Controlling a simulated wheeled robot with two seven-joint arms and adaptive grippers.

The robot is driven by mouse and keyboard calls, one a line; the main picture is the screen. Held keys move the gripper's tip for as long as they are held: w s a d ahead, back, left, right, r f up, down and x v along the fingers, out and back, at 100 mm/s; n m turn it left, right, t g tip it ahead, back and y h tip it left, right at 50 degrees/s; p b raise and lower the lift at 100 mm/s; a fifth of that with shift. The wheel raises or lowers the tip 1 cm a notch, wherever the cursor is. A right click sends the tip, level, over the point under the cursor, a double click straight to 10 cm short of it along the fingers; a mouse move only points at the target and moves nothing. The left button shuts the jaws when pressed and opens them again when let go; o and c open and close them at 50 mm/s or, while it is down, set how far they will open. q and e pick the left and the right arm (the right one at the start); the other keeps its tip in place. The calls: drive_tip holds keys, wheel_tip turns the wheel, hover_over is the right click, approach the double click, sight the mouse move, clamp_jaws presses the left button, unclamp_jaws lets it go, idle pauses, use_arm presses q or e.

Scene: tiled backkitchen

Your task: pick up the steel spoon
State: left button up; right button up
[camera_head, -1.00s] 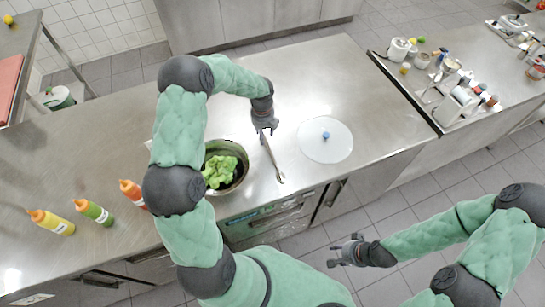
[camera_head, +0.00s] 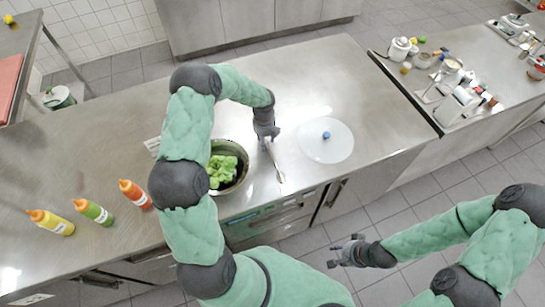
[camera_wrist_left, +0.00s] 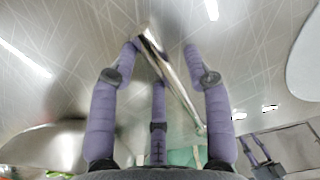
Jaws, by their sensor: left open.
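The steel spoon (camera_head: 276,165) lies on the steel counter, to the right of the pot. My left gripper (camera_head: 267,138) is open over the spoon's far end. My right gripper (camera_head: 345,251) is open and empty, in front of the counter over the floor.
A dark pot (camera_head: 240,175) with green leaves stands left of the spoon. A round white lid (camera_head: 340,150) with a blue knob lies to its right. The counter (camera_head: 310,75) behind the spoon is clear.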

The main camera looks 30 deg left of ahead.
use_arm(q)
clamp_jaws()
